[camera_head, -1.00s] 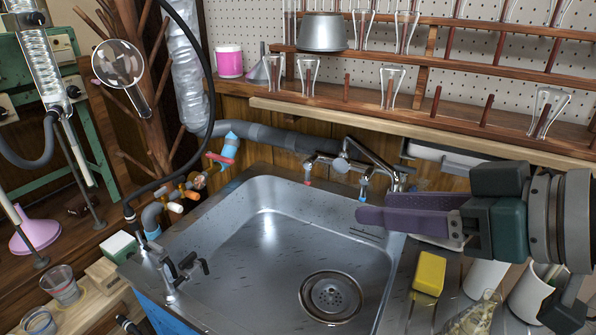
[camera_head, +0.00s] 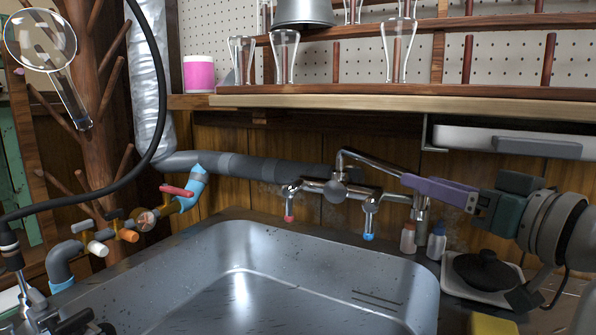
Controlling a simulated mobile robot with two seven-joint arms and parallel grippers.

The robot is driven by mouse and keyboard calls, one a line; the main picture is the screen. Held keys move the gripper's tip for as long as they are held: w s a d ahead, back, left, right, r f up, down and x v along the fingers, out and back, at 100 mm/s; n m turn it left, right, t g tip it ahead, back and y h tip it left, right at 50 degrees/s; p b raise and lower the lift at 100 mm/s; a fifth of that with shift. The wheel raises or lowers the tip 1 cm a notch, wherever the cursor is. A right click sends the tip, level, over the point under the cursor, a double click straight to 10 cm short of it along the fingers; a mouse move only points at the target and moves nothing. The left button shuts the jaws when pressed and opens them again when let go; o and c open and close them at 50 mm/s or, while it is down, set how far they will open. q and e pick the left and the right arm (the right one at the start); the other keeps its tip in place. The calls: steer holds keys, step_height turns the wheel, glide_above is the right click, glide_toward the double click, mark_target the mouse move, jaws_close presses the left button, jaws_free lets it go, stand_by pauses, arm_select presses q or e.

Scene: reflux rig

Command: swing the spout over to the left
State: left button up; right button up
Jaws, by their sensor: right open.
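The chrome spout (camera_head: 372,163) rises from the wall-mounted faucet body (camera_head: 338,190) behind the sink and points to the right. Its far end is partly hidden by my right gripper. My right gripper (camera_head: 407,182) comes in from the right with its purple fingers pointing left, and its tips are at the outer part of the spout. The jaws are open; whether a finger touches the spout, I cannot tell. A red-tipped tap (camera_head: 290,203) and a blue-tipped tap (camera_head: 369,220) hang below the faucet body. My left gripper is not in view.
The steel sink (camera_head: 240,260) lies below the faucet. Small bottles (camera_head: 408,237) and a dark-lidded dish (camera_head: 482,270) stand at its back right. A wooden shelf with glassware (camera_head: 398,50) runs above the spout. A red-handled valve (camera_head: 177,191) sits left of the faucet.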

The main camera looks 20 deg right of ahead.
mark_target(393, 171)
steer(key=w, duration=0.7)
steer(key=shift+w+a, duration=0.25)
steer(key=shift+a, duration=0.05)
jaws_close()
stand_by(1.1)
